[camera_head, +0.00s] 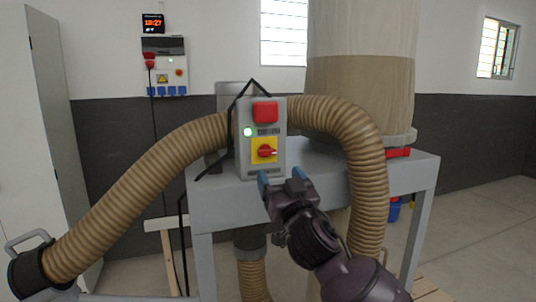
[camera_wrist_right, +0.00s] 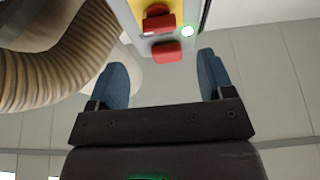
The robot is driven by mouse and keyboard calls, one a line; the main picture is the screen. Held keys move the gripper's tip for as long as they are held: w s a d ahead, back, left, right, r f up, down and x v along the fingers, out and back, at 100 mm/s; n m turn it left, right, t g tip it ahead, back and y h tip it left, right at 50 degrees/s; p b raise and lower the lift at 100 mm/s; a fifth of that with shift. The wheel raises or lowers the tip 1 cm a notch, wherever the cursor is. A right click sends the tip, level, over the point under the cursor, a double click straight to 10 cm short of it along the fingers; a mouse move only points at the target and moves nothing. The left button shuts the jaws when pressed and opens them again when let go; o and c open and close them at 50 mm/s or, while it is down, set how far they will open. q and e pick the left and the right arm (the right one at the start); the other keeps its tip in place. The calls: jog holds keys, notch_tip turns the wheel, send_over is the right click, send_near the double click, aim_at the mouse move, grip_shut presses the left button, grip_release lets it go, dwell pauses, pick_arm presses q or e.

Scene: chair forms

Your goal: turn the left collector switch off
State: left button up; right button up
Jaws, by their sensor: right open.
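In the head view a grey control box (camera_head: 246,150) stands upright at the front of the collector's grey stand. It has a red rotary switch (camera_head: 265,151) on a yellow plate, a red block button (camera_head: 265,112) above it and a lit green lamp (camera_head: 248,132). The switch's handle looks roughly horizontal. My right gripper (camera_head: 281,177) is open and empty, just below the box. In the right wrist view its blue fingers (camera_wrist_right: 162,66) are apart, with the red button (camera_wrist_right: 167,52) and red switch (camera_wrist_right: 158,20) beyond them. My left gripper is not in view.
Ribbed brown hoses (camera_head: 140,180) arch from both sides of the box, the right one (camera_head: 370,180) close to my right arm. The grey stand (camera_head: 310,165) carries a large filter bag (camera_head: 360,85). A wall panel (camera_head: 166,75) hangs behind, and a tall cabinet (camera_head: 40,140) stands at left.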

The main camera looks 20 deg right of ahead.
aim_at(269, 153)
jog(key=p+x, duration=0.1)
jog(key=x, duration=0.7)
jog(key=shift+d+p, duration=0.1)
jog(key=shift+p, duration=0.25)
jog(key=c, duration=0.9)
